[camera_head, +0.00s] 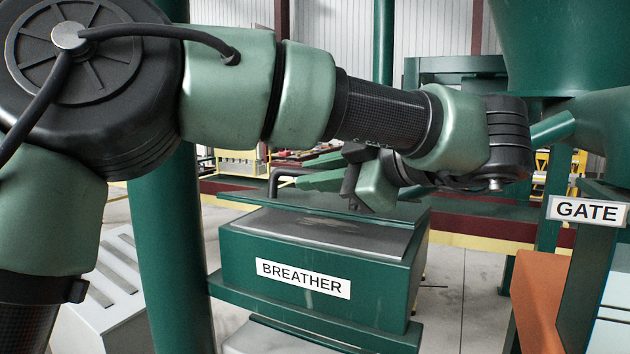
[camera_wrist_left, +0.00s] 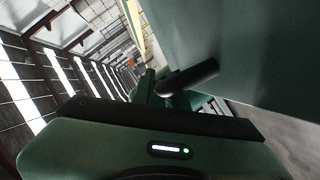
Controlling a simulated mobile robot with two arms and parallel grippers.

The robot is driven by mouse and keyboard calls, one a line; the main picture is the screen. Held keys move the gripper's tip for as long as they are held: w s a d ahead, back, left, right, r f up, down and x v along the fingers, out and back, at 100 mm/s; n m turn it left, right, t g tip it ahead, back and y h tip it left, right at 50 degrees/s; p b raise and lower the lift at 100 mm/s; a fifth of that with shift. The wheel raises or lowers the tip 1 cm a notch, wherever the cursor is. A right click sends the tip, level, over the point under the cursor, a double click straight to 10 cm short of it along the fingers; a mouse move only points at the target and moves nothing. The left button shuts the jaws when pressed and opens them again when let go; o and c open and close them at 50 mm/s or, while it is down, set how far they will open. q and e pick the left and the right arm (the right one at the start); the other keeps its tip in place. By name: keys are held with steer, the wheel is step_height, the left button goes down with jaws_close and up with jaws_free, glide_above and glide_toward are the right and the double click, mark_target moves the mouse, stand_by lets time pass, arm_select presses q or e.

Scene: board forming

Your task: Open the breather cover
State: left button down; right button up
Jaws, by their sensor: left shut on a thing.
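The green breather box (camera_head: 390,290), with a white BREATHER label (camera_head: 303,279), stands at the lower middle of the head view. Its cover (camera_head: 240,198) is a thin green plate above a grey top surface (camera_head: 320,233). A gap seems to show between plate and box, but its size is hard to tell. A dark bent handle (camera_head: 284,172) rises above the plate and also shows in the left wrist view (camera_wrist_left: 192,77). My left gripper (camera_head: 312,180) is shut on this handle. My forearm and wrist hide part of the cover's back side. My right gripper is out of view.
A green post (camera_head: 172,250) stands left of the box. A green structure with a GATE label (camera_head: 586,210) and an orange panel (camera_head: 541,300) stand at the right. Open concrete floor (camera_head: 460,285) lies between the box and that panel.

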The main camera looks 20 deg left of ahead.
mark_target(327, 201)
arm_select(q)
steer(key=w+r+m+g, duration=0.2)
steer(key=w+r+m, duration=0.1)
steer(key=w+r, duration=0.2)
steer(key=shift+r+h, duration=0.3)
steer(key=shift+r, duration=0.7)
steer(key=shift+d+m, duration=0.1)
steer(key=shift+m, duration=0.2)
steer(key=c, duration=1.4)
jaws_free()
steer(key=shift+w, duration=0.15)
steer(key=shift+c, duration=0.2)
